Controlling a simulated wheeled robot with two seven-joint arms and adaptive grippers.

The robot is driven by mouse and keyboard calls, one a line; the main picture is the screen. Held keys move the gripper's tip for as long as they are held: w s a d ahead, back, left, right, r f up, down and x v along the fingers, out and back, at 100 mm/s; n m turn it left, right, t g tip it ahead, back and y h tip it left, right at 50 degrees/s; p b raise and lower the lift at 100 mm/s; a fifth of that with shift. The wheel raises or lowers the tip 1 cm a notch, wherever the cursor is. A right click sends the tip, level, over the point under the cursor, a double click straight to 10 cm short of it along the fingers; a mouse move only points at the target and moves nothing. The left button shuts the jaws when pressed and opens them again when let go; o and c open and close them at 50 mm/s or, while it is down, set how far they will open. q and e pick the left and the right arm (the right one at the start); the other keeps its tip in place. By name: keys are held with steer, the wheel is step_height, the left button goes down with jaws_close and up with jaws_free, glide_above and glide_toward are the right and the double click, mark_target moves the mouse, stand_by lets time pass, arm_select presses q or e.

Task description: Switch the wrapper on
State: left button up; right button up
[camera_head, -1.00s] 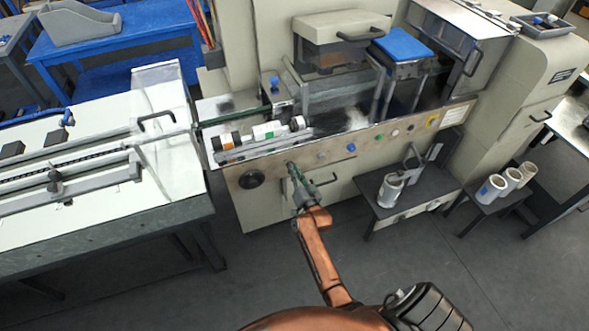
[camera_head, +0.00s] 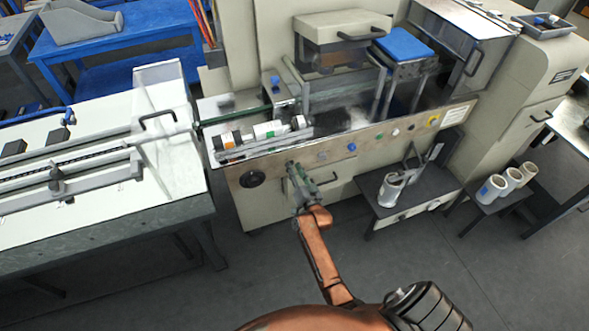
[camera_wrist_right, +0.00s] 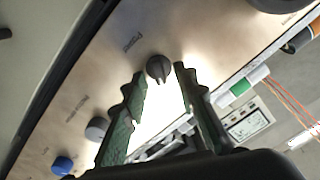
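The wrapper (camera_head: 300,185) is a cream machine with a beige control panel along its front. In the right wrist view, a dark rotary knob (camera_wrist_right: 158,67) with a pointer sits on this panel, with a small label beside it. My right gripper (camera_wrist_right: 158,76) is open, its green fingers on either side of the knob with gaps showing; I cannot tell whether the tips reach past its face. In the head view, my right gripper (camera_head: 293,167) is at the panel's left half and hides the knob. My left gripper is not in view.
A grey knob (camera_wrist_right: 97,129) and a blue button (camera_wrist_right: 63,165) share the panel. A black round knob (camera_head: 251,179) is at its left and a red-and-yellow button (camera_head: 433,121) at its right.

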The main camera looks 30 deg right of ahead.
steer(key=v, duration=1.2)
stand_by(0.3)
